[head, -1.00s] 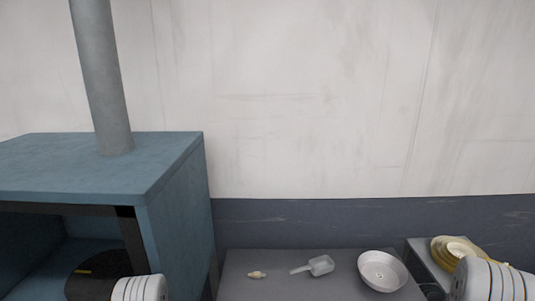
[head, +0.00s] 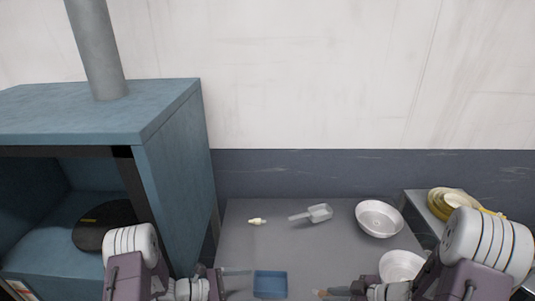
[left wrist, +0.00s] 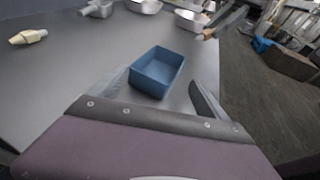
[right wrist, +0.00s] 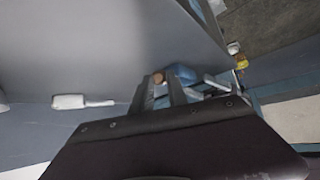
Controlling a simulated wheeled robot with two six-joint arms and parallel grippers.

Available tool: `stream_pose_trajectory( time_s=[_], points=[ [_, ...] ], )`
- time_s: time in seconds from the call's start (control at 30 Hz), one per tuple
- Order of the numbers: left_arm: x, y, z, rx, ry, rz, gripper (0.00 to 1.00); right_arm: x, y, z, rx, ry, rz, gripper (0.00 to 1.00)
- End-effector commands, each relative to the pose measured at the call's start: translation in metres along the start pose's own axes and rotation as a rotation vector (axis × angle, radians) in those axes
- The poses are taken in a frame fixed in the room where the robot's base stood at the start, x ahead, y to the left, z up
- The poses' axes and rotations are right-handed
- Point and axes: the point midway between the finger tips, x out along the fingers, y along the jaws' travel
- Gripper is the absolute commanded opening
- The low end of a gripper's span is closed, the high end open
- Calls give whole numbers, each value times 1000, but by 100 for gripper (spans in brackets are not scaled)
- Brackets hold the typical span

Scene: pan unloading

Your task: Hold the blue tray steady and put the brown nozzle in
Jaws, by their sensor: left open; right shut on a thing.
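The blue tray (head: 270,285) is a small open box on the grey table, at the bottom middle of the head view. In the left wrist view the tray (left wrist: 142,83) lies between and just beyond the open fingers of my left gripper (left wrist: 160,80). It looks empty there. I cannot tell whether a finger touches it. My right gripper (head: 334,292) is shut on the brown nozzle (head: 320,293), to the right of the tray and apart from it. The nozzle's round brown end (right wrist: 158,78) shows at the fingertips in the right wrist view, and the rest is hidden.
A cream nozzle (head: 257,221), a clear scoop (head: 318,213) and a white bowl (head: 379,218) lie behind on the table (head: 300,245). A second white container (head: 400,264) stands near my right arm. A blue oven-like cabinet (head: 170,135) stands left, with yellow plates (head: 447,202) right.

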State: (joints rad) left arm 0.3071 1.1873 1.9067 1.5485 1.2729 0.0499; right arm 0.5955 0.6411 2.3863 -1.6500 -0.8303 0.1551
Motion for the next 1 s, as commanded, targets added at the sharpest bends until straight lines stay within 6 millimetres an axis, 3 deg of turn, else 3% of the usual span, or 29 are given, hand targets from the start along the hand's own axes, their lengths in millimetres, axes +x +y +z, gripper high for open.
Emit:
stream_pose_trajectory(
  time_s=[0.1, 0.33, 0.5, 0.77, 0.8, 0.9, 1.0],
  points=[
    [24, -1, -3, 1, 1, -5, 87, 6, 0, 6, 0, 0, 0, 0],
    [58, 0, -3, 2, 2, -3, 87, 14, 0, 16, 0, 0, 0, 0],
    [68, 0, -2, 0, 2, -1, 87, 17, 0, 18, 0, 0, 0, 0],
    [70, 0, 0, 0, 2, 1, 87, 16, 0, 18, 0, 0, 0, 0],
    [70, 0, 0, 0, 2, 1, 84, 16, 0, 18, 0, 0, 0, 0],
    [70, 0, -1, 0, 2, 1, 56, 16, 0, 18, 0, 0, 0, 0],
    [70, 0, -1, 0, 1, 1, 52, 16, 0, 18, 0, 0, 0, 0]
  ],
)
